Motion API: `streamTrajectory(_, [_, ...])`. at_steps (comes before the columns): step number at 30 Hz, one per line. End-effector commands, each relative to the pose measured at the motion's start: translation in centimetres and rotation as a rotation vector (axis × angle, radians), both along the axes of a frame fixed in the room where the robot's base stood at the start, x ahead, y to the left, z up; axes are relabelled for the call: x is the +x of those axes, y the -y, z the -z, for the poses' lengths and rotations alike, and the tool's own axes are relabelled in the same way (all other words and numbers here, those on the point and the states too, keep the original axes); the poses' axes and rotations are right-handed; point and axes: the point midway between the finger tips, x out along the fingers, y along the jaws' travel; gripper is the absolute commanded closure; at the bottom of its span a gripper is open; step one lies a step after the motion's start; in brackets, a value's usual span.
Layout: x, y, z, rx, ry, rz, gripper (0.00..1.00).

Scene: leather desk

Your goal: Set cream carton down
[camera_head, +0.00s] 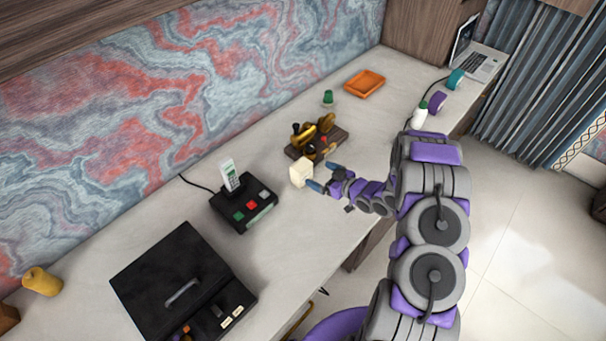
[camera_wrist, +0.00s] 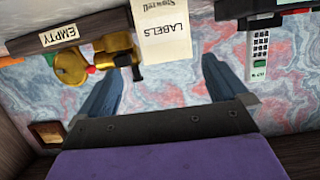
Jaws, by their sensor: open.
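The cream carton (camera_head: 301,174) stands on the pale desk (camera_head: 150,230), in front of the brass device. In the wrist view the carton (camera_wrist: 166,38) shows the word LABELS, upside down, and its upper part is cut off by the frame edge. My gripper (camera_head: 323,177) is open, just right of the carton in the head view. In the wrist view its two blue fingers (camera_wrist: 162,63) are spread apart, and the carton lies between and just past their tips. No finger visibly touches it.
A brass device on a dark wooden base (camera_head: 332,141) stands close behind the carton. A black box with coloured buttons (camera_head: 246,208) is to the left, near a black case (camera_head: 168,276). An orange tray (camera_head: 364,84) and green cup (camera_head: 328,97) lie farther back.

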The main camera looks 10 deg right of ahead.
Motion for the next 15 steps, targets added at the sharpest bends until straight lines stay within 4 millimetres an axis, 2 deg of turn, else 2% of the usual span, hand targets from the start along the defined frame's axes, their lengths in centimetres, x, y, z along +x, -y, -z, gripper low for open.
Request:
streamTrajectory(1, [0.7, -0.9, 0.5, -0.002, -0.001, -0.006, 0.00])
streamTrajectory(6, [2.3, -2.5, 1.1, -0.006, -0.003, -0.005, 0.00])
streamTrajectory(15, [4.2, -3.6, 2.0, -0.003, 0.002, -0.004, 0.00])
